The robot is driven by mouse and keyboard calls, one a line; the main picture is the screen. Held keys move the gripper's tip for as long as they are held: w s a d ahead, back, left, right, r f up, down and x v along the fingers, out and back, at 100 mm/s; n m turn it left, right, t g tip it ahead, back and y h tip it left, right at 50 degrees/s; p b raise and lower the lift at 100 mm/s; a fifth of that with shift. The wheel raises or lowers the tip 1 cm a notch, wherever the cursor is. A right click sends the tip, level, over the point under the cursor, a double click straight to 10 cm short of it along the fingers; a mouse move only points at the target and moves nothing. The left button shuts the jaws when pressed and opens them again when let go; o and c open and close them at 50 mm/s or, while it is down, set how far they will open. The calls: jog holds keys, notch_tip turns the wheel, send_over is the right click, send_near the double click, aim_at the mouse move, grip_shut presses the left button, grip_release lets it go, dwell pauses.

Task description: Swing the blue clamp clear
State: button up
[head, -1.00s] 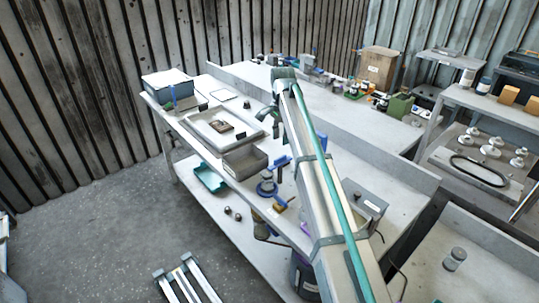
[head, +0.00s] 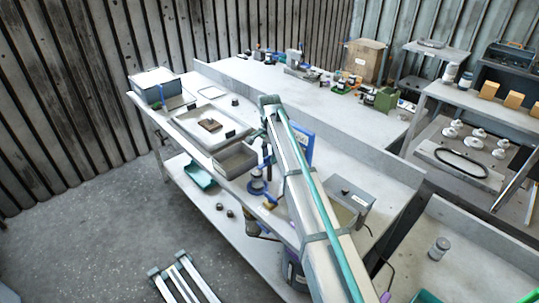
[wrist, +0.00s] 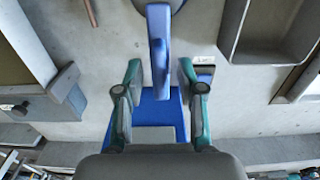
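The blue clamp (wrist: 158,45) shows in the wrist view as a long blue bar running from the top centre down between my fingers. My gripper (wrist: 160,78) is open, with one teal finger on each side of the bar and a visible gap on both sides. A wider blue piece (wrist: 155,108) lies below the bar. In the head view a round fixture with a blue base (head: 258,187) stands at the bench's front edge. My arm hides part of that area, and the gripper is hard to make out there.
A grey open bin (head: 236,160) and a pale tray (head: 205,137) lie left of the fixture. A grey box (head: 350,200) stands right of my arm. A blue panel (head: 306,143) stands behind my arm. A grey bin wall (wrist: 236,30) is at upper right in the wrist view.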

grip_shut()
jog(key=shift+n, duration=0.3)
jog(key=n+b, duration=0.2)
jog(key=n, duration=0.2)
jog(key=n+b, duration=0.1)
jog(key=n, duration=0.3)
jog(key=shift+n, duration=0.3)
jog(key=n+b, duration=0.1)
jog(key=n, duration=0.3)
jog(key=shift+n, duration=2.2)
